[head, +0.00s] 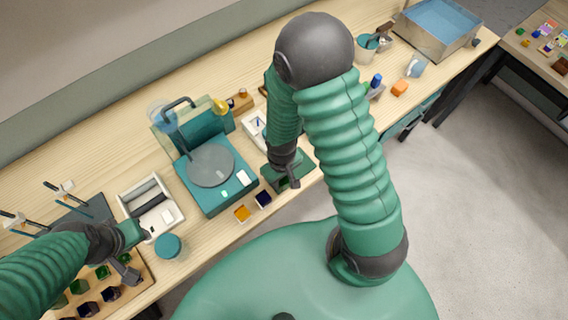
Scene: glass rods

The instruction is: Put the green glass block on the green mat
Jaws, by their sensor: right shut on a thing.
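My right gripper (286,180) is low over the dark green mat (304,169) at the front edge of the bench, right of the turntable-like station. It is shut on the green glass block (284,183), of which only a small dark green part shows between the fingers. I cannot tell whether the block touches the mat. My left gripper (132,258) hangs over the right side of a wooden tray (142,279) at the lower left. I cannot tell whether its jaws are open.
A teal station with a grey disc (210,165) stands left of the mat. An orange tile (242,213) and a dark blue tile (263,199) lie near the front edge. A teal round lid (168,246) and a white tray (170,218) are near my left gripper.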

